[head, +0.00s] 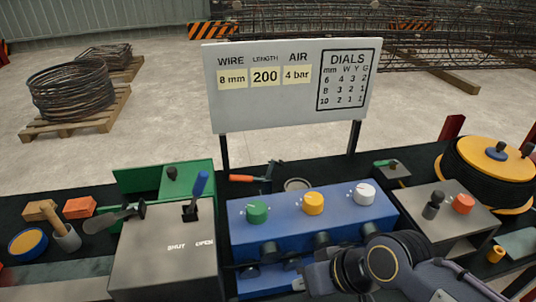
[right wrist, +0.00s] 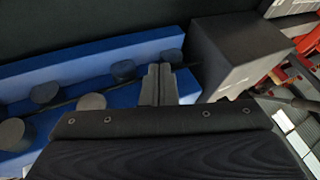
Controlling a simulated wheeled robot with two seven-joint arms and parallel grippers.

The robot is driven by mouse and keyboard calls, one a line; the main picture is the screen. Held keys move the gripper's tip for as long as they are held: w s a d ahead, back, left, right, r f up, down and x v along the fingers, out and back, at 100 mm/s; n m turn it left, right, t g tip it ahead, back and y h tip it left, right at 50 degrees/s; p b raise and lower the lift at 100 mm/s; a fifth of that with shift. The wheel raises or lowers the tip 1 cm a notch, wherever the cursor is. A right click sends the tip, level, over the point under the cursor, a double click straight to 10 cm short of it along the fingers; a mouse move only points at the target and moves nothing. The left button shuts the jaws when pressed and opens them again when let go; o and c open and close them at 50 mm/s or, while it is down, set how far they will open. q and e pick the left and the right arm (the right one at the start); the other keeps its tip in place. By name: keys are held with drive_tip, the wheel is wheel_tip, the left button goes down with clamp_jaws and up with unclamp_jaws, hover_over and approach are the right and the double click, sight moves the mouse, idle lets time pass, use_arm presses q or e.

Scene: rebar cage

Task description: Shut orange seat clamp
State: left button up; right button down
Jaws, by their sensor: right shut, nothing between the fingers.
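A clamp-like tool with an orange handle (head: 242,178) and a dark upright arm lies behind the blue block in the head view. Its handle lies flat to the left; I cannot tell whether it is open or shut. My right gripper (right wrist: 158,84) is shut and empty in the right wrist view, close beside the front of the blue block (right wrist: 85,68) and its dark round knobs. In the head view my right wrist covers the block's lower right corner. My right gripper is well in front of the orange-handled tool, not touching it. My left gripper is not in view.
The blue block carries green (head: 257,212), yellow (head: 314,203) and white dials. A grey box (head: 165,255) with a blue-handled lever stands left. A sign (head: 290,110) rises behind.

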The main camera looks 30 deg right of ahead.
drive_tip(key=w+d+r+m+g+h+p, duration=0.1)
drive_tip(key=w+d+r+h+p, duration=0.2)
drive_tip(key=w, duration=0.7)
drive_tip(key=w+d+r+g+p, duration=0.1)
drive_tip(key=w+d+r+g, duration=0.1)
drive_tip(key=w+r, duration=0.5)
drive_tip(key=w+a+h+p, duration=0.1)
drive_tip(key=w+a+h, duration=0.1)
drive_tip(key=w, duration=0.7)
drive_tip(key=w+a+f+m+h, duration=0.1)
drive_tip(key=w+h, duration=0.3)
drive_tip(key=w, duration=0.6)
drive_tip(key=shift+w+a+h+p, duration=0.3)
drive_tip(key=shift+a+h+p, duration=0.1)
drive_tip(key=shift+a, duration=0.3)
drive_tip(key=shift+f, duration=0.25)
